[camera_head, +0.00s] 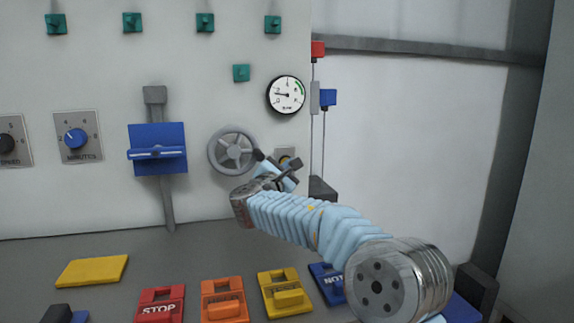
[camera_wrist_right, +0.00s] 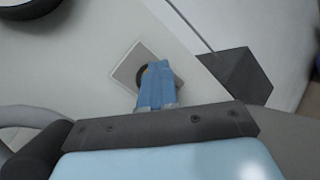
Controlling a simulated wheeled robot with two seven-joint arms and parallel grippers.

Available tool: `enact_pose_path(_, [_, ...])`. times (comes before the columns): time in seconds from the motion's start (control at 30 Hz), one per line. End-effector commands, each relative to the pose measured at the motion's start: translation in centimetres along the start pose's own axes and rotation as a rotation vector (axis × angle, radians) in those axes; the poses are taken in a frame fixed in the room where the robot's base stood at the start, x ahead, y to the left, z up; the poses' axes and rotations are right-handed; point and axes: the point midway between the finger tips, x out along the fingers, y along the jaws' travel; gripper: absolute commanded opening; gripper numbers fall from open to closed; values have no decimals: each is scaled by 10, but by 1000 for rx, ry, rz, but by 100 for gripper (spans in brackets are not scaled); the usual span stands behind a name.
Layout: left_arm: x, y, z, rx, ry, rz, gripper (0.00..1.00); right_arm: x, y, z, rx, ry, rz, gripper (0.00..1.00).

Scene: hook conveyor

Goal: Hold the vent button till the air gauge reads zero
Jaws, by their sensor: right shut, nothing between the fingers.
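The air gauge (camera_head: 286,94) is a round white dial on the wall with a green arc at its upper right. Its dark needle points left; the numbers are too small to read. The vent button sits on a small grey plate (camera_head: 284,151) below the gauge, and the plate also shows in the right wrist view (camera_wrist_right: 124,70). My right gripper (camera_head: 289,164) is shut with nothing held. Its blue fingertips (camera_wrist_right: 157,72) are over the button and hide most of it. I cannot tell whether they press it. My left gripper is not in view.
A grey handwheel (camera_head: 232,151) is just left of the button, and a dark box (camera_head: 321,189) is at its lower right. A blue lever block (camera_head: 157,148) and dials are further left. Coloured labelled blocks, including a red STOP (camera_head: 160,304), lie on the counter below.

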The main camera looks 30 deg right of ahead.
Motion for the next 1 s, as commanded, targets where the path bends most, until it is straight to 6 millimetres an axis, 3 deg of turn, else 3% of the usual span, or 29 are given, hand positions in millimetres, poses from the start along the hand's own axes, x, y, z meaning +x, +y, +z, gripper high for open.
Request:
enact_pose_path(0.57, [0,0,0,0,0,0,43,-2,2,-2,-2,5,5,0])
enact_pose_path(1.0, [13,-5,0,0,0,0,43,-15,-6,5,-1,3,2,0])
